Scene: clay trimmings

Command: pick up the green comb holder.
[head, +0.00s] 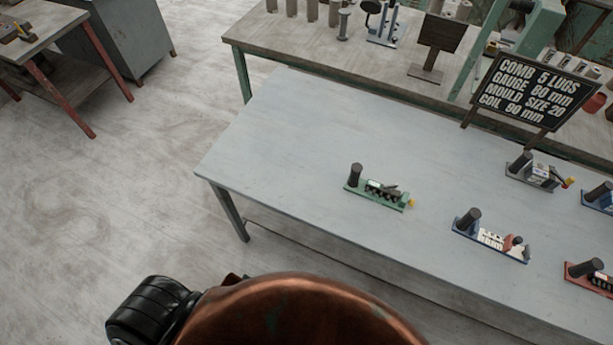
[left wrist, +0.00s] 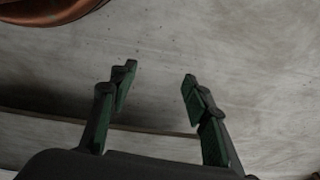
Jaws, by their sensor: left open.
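The green comb holder (head: 378,193) stands on the grey table, near its front left part. It has a green base, a dark upright cylinder at its left end, dark comb-like parts and a yellow bit at its right end. My left gripper (left wrist: 157,85) shows in the left wrist view with its two green-padded fingers apart and nothing between them. It is over bare grey floor, and the holder is not in that view. In the head view the left fingers are not visible. My right gripper is in neither view.
The grey table (head: 290,130) has free room left of the green holder. A blue holder (head: 490,238) and a red holder (head: 592,275) stand to its right. A black sign (head: 530,90) stands behind. A copper-coloured rounded thing (head: 300,312) fills the bottom of the head view.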

